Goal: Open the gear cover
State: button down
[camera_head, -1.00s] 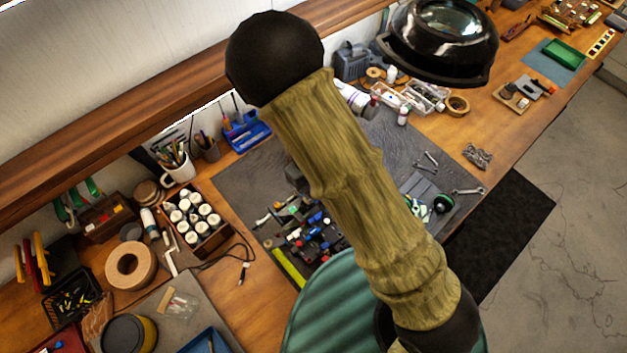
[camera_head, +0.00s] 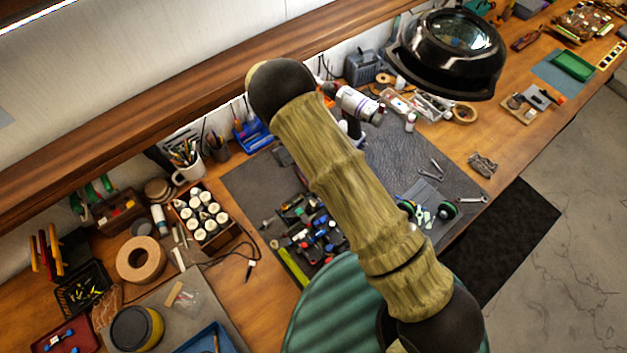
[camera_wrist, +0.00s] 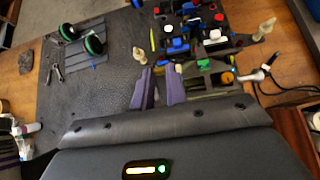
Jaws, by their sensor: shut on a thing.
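The car chassis (camera_wrist: 200,40), crowded with black, blue, red and white parts, lies on the dark mat beyond my gripper in the wrist view. It also shows in the head view (camera_head: 318,238), partly behind my arm. My gripper's two purple fingers (camera_wrist: 160,80) stand near the chassis's close edge, with a narrow gap between them. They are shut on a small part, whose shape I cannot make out. I cannot tell the gear cover apart from the other chassis parts.
Two green-rimmed wheels (camera_wrist: 82,39) rest on the mat at the left of the wrist view, with loose tools (camera_wrist: 56,70) nearby. A black cable (camera_wrist: 290,85) runs at the right. A box of white-capped bottles (camera_head: 207,215) stands left of the mat (camera_head: 395,150) in the head view.

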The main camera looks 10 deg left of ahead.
jog(key=w+a+g+h+b, duration=0.1)
jog(key=h+b, duration=0.1)
jog(key=b, duration=0.1)
jog(key=shift+w+a+f+g, duration=0.1)
jog(key=shift+a+f+g, duration=0.05)
jog(key=shift+g, duration=0.25)
jog(key=shift+w+a+r+g+h+b, duration=0.2)
jog(key=shift+a+g+h+b, duration=0.15)
jog(key=shift+b, duration=0.55)
jog(key=shift+r, duration=0.1)
jog(key=c, duration=1.4)
grip_release()
jog(key=shift+d, duration=0.1)
